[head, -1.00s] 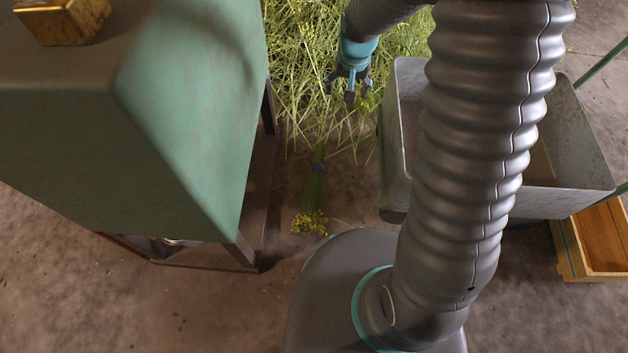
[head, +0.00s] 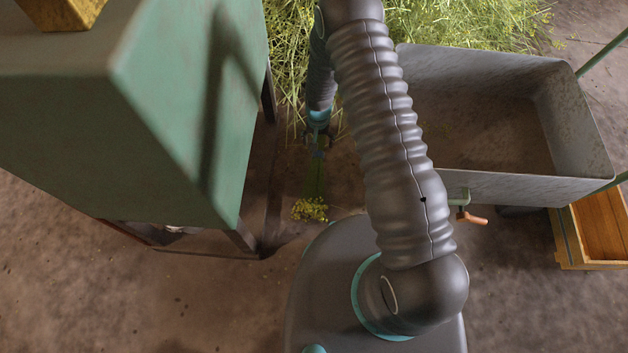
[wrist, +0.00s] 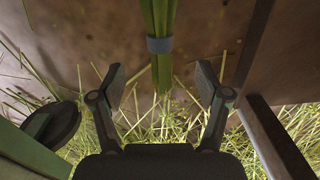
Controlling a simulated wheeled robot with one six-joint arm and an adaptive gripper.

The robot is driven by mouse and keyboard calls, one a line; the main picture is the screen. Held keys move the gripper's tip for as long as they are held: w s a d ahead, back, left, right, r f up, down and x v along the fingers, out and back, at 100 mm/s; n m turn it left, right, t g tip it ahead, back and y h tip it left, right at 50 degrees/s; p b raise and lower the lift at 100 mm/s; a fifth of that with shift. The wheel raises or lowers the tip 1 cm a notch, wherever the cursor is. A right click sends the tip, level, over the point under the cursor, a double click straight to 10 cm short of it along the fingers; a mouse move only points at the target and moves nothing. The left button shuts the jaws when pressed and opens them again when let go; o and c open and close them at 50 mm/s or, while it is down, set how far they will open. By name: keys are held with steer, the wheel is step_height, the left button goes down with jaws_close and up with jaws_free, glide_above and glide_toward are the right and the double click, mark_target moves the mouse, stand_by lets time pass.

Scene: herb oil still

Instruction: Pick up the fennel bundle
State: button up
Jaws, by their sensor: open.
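The fennel bundle lies on the floor between the green cabinet and my base. In the head view its yellow flower heads (head: 310,209) point toward me and its green stems (head: 314,181) run away from me. In the wrist view the stems (wrist: 158,18) come down from the top edge, bound by a grey band (wrist: 159,45), with the cut ends below the band. My gripper (wrist: 161,80) is open, its two fingers apart on either side of the stem ends. In the head view my gripper (head: 317,141) is over the stem end. I cannot tell its exact height.
The green cabinet (head: 190,110) on legs stands close at the left, with a brass block (head: 60,10) on top. A grey metal trough (head: 570,120) with a tap (head: 468,209) is at the right, near a wooden crate (head: 592,235). Loose straw-like stalks (head: 460,25) lie behind.

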mark_target(318, 156)
step_height(318, 156, down, 12)
steer(key=shift+w+f, duration=0.15)
steer(key=shift+f, duration=0.1)
stand_by(0.4)
steer(key=c, duration=1.2)
